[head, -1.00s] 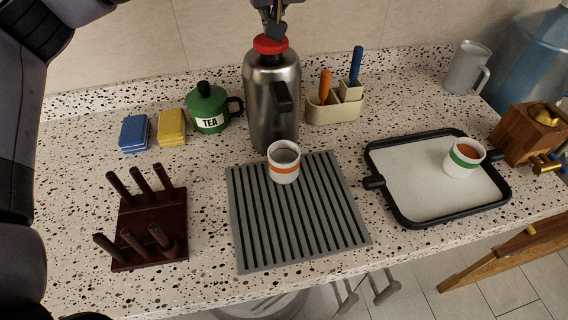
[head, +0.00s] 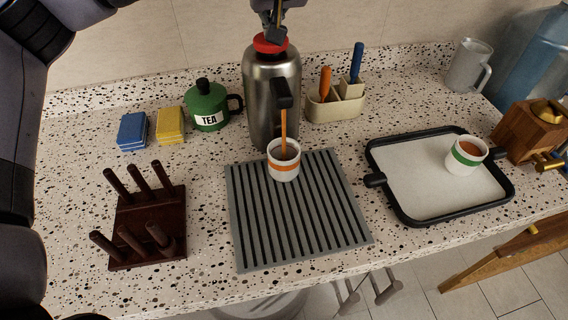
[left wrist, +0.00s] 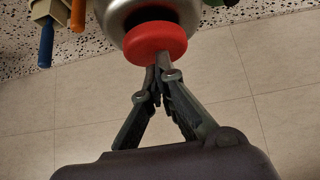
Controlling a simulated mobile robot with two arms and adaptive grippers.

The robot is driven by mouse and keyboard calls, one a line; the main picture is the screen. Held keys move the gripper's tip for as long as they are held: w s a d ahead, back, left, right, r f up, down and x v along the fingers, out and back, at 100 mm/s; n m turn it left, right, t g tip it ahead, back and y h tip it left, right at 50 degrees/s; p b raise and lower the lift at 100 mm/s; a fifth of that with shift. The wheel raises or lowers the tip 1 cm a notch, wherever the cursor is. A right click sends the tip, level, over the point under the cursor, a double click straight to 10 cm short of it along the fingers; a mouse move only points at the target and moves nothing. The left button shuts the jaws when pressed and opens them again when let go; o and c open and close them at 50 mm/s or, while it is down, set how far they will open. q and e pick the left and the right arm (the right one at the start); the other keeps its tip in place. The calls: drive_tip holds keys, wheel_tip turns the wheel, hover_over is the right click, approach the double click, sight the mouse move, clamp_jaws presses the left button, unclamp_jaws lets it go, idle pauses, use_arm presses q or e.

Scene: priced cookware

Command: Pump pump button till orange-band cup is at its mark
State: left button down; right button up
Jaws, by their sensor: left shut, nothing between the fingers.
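The steel pump flask (head: 265,105) stands at the back of the grey ribbed mat (head: 305,225). Its red pump button (head: 268,43) is on top and also shows in the left wrist view (left wrist: 155,41). My left gripper (left wrist: 159,66) is shut and empty, its fingertips at the button, seemingly touching it. In the head view it comes down from the top edge (head: 275,32). The orange-band cup (head: 284,170) stands upright under the spout. A brown stream (head: 284,130) runs from the spout into it. Its liquid level and mark are too small to tell. My right gripper is not in view.
A green-band cup (head: 466,158) with brown liquid stands on a black-rimmed tray (head: 400,213) at the right. A green tea pot (head: 207,105), sponges (head: 171,125), a utensil caddy (head: 336,106) and a dark peg rack (head: 148,215) stand around the flask and mat.

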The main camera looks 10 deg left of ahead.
use_arm(q)
drive_tip(key=shift+f, duration=0.45)
drive_tip(key=shift+r+p, duration=0.85)
drive_tip(key=shift+r, duration=0.4)
drive_tip(key=shift+f, duration=0.1)
